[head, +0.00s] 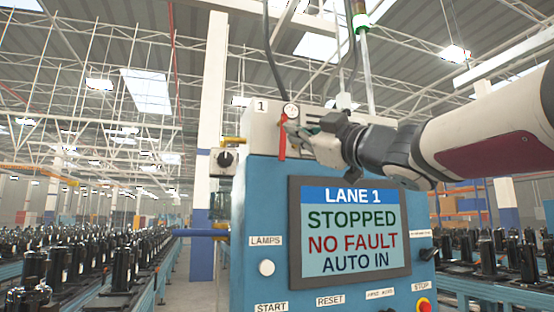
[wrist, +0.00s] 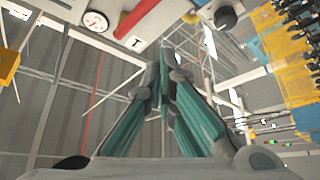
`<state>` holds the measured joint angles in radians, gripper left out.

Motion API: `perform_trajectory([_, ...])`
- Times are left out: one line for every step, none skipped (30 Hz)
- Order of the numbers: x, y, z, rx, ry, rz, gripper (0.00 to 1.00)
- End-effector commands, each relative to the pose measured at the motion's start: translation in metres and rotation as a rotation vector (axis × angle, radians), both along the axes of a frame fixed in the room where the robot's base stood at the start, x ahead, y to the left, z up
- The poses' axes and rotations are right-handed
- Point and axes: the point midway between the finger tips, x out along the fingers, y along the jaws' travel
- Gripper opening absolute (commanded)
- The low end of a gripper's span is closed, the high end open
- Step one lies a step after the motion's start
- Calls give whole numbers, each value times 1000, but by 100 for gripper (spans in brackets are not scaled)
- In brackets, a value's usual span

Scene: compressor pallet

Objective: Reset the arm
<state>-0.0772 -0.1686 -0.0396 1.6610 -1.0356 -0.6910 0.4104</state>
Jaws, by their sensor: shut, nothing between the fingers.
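My gripper (head: 288,127) is at the end of my arm, which reaches in from the right in the head view, in front of the upper box of a blue control cabinet (head: 262,215). In the wrist view its teal fingers (wrist: 165,58) are shut, with nothing between them. A red lever (head: 282,138) hangs close by the fingertips in the head view. In the wrist view the red lever (wrist: 136,17) lies beyond the fingertips and looks apart from them. A round gauge (head: 291,110) is just above it, also seen in the wrist view as a white dial (wrist: 96,20).
The cabinet screen (head: 350,230) reads "LANE 1, STOPPED, NO FAULT, AUTO IN". A black knob (head: 225,159) sticks out at the upper left. Lanes of black compressors (head: 60,262) run along the left, others (head: 490,255) at right. An aisle (head: 180,285) lies left of the cabinet.

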Motion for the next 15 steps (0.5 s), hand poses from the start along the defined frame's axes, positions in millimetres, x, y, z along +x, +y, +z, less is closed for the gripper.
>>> perform_trajectory([-4,-4,0,0,-2,1,0])
perform_trajectory([-6,-6,0,0,-1,0,0])
perform_trajectory([-7,-8,0,0,-1,1,0])
perform_trajectory([-8,-9,-1,0,0,0,0])
perform_trajectory([-9,-10,-1,0,0,0,0])
perform_trajectory([-9,-10,-1,1,1,0,0])
perform_trajectory([-10,-11,-1,1,1,0,0])
perform_trajectory([-10,-11,-1,0,1,1,0])
perform_trajectory([-10,-11,-1,0,1,1,0])
perform_trajectory([-10,-11,-1,0,1,1,0])
perform_trajectory([-10,-11,-1,0,1,1,0])
perform_trajectory([-10,-11,-1,0,1,1,0])
perform_trajectory([-10,-11,-1,0,1,1,0])
perform_trajectory([-10,-11,-1,0,1,1,0])
perform_trajectory([-10,-11,-1,0,1,1,0])
